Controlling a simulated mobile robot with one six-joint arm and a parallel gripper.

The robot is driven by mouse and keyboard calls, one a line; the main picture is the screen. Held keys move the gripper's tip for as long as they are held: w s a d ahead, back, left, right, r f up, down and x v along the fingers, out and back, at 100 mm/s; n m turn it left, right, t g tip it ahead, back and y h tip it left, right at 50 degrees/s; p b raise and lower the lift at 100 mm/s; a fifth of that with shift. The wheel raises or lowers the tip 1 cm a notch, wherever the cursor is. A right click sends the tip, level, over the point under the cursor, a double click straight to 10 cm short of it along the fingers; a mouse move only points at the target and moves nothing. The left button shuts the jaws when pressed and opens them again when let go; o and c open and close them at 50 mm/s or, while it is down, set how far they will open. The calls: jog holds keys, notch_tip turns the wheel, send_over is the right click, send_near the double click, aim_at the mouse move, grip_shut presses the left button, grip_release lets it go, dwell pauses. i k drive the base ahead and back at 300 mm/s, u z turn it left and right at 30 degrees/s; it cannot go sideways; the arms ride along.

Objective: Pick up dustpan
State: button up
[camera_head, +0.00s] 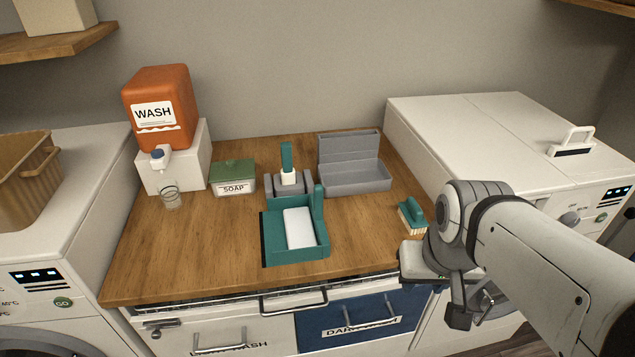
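The dustpan appears to be the teal open tray (322,240) on the middle of the wooden counter. It has raised teal walls, a dark strip along its left edge and a white block or pad (299,228) inside. A taller teal part rises at its back right. My gripper (446,296) is at the lower right, by the counter's front right corner, well apart from the dustpan. I see no object in it. Its fingers are partly hidden and seen at an angle, so I cannot tell whether it is open.
A small teal brush (411,216) lies between the dustpan and my arm. Behind stand a teal-handled item (287,160) in a grey holder, a grey tray (355,178), a soap box (234,179) and an orange wash dispenser (160,108). The counter's front left is clear.

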aim_at(292, 230)
jog(key=z, duration=1.65)
jog(key=k, duration=2.05)
jog(key=u, duration=1.25)
jog(key=i, duration=1.5)
jog(key=u, duration=0.1)
